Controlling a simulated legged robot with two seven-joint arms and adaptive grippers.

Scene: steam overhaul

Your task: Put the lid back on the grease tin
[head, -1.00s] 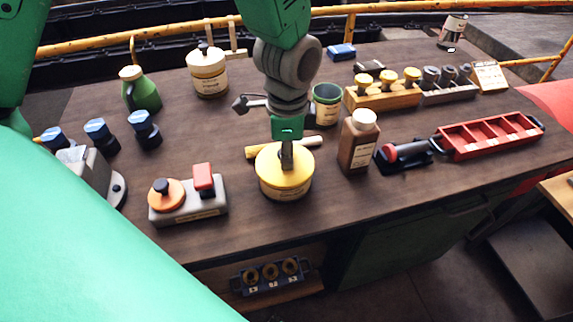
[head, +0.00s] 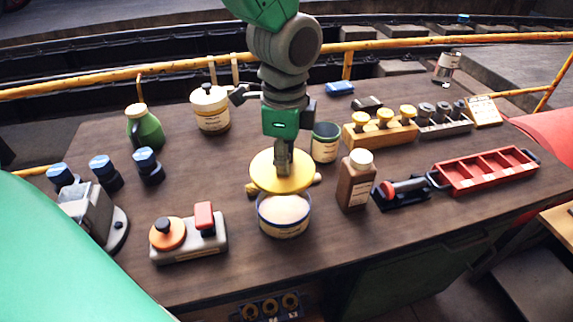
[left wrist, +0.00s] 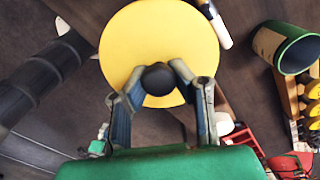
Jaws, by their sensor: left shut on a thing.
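The grease tin (head: 284,218) stands uncovered on the bench, its pale contents showing. My left gripper (head: 283,158) is shut on the knob of the yellow lid (head: 268,176) and holds it above the tin, toward the tin's far side. A gap shows between the lid and the tin's rim. In the left wrist view, the fingers (left wrist: 160,82) close on the dark knob of the lid (left wrist: 160,40), which hides the tin there. My right gripper is not in view.
A brown bottle (head: 356,182) stands close right of the tin. A grey box with an orange knob and red switch (head: 190,240) is to the left. A green can (head: 326,143) stands behind. A wooden handle (head: 318,179) lies partly behind the lid.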

